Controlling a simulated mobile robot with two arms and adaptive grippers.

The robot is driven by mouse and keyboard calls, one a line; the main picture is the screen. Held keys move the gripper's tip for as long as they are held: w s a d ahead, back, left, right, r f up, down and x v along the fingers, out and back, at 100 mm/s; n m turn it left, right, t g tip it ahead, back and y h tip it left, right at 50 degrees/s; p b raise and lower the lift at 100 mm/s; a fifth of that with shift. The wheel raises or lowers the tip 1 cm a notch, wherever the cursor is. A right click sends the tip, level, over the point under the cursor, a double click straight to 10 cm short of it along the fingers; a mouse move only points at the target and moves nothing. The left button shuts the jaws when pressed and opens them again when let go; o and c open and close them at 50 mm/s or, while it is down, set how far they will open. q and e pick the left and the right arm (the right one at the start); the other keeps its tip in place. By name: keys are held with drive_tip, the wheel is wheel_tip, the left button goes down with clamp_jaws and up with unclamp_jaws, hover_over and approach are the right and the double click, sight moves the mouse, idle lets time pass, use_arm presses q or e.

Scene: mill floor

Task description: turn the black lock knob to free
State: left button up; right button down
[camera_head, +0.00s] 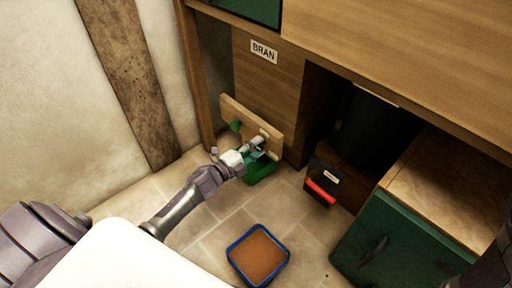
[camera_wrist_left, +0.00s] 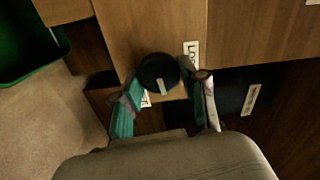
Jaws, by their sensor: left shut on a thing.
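The black lock knob (camera_wrist_left: 158,70) is a round dark disc with a short pale mark near its lower edge in the left wrist view. It sits on a wooden panel beside a white label (camera_wrist_left: 191,52), only partly legible. The teal fingers of my left gripper (camera_wrist_left: 160,86) stand on either side of the knob and are shut on it. In the head view my left gripper (camera_head: 256,148) is at the low wooden board (camera_head: 234,112) under the bran cabinet, and it hides the knob there. My right gripper is not in view.
A green bin (camera_head: 261,172) is just below my left gripper. A blue tray of brown meal (camera_head: 257,256) lies on the tiles. A dark box with a red handle (camera_head: 321,192) and a green cabinet (camera_head: 385,240) stand to the right. A label reads BRAN (camera_head: 264,51).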

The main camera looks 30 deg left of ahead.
use_arm(q)
drive_tip(key=shift+f+m, duration=0.1)
drive_tip(key=shift+m, duration=0.6)
drive_tip(key=shift+d, duration=0.1)
drive_tip(key=o, duration=1.1)
drive_tip(key=v, duration=1.2)
